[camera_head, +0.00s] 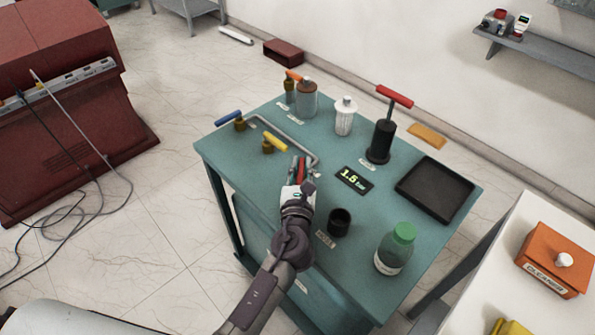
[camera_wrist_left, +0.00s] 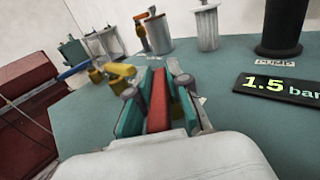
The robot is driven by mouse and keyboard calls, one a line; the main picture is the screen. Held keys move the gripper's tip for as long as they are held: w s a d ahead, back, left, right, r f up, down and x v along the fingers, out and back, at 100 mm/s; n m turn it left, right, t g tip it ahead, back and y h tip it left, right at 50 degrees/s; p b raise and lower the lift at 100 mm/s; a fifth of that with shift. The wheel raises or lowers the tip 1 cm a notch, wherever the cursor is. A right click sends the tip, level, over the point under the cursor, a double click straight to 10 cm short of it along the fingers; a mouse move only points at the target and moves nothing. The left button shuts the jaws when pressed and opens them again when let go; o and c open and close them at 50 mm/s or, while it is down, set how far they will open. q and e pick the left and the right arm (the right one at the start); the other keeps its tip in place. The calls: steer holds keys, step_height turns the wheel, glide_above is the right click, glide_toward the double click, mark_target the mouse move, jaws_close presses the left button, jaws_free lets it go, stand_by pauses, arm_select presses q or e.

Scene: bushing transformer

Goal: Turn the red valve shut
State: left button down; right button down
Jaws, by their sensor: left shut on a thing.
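A red valve handle (camera_wrist_left: 158,102) stands between the fingers of my left gripper (camera_wrist_left: 156,100) in the left wrist view. The fingers are shut on it from both sides. In the head view my left gripper (camera_head: 301,172) is over the middle of the teal table (camera_head: 240,185), and only a bit of red shows between its fingers. The body of this valve is hidden by my gripper. A display (camera_head: 354,180) to its right reads 1.5 bar. My right gripper is not in view.
A yellow-handled valve (camera_head: 275,142) and a blue-handled valve (camera_head: 229,118) are left of my gripper, along a grey pipe. A red-handled pump (camera_head: 383,140) stands behind the display. A black cup (camera_head: 339,221), a green-capped bottle (camera_head: 396,250) and a black tray (camera_head: 434,190) are on the right.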

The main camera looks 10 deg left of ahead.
arm_select(q)
steer(key=shift+d+y, duration=0.1)
steer(key=shift+y, duration=0.2)
steer(key=shift+n, duration=0.3)
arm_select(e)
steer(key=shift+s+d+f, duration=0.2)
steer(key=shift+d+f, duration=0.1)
arm_select(q)
steer(key=c, duration=1.1)
jaws_free()
steer(key=shift+s, duration=0.1)
steer(key=s, duration=0.4)
steer(key=s+d, duration=0.1)
steer(key=s, duration=0.2)
steer(key=s+d, duration=0.1)
steer(key=s, duration=0.3)
steer(key=shift+s, duration=0.3)
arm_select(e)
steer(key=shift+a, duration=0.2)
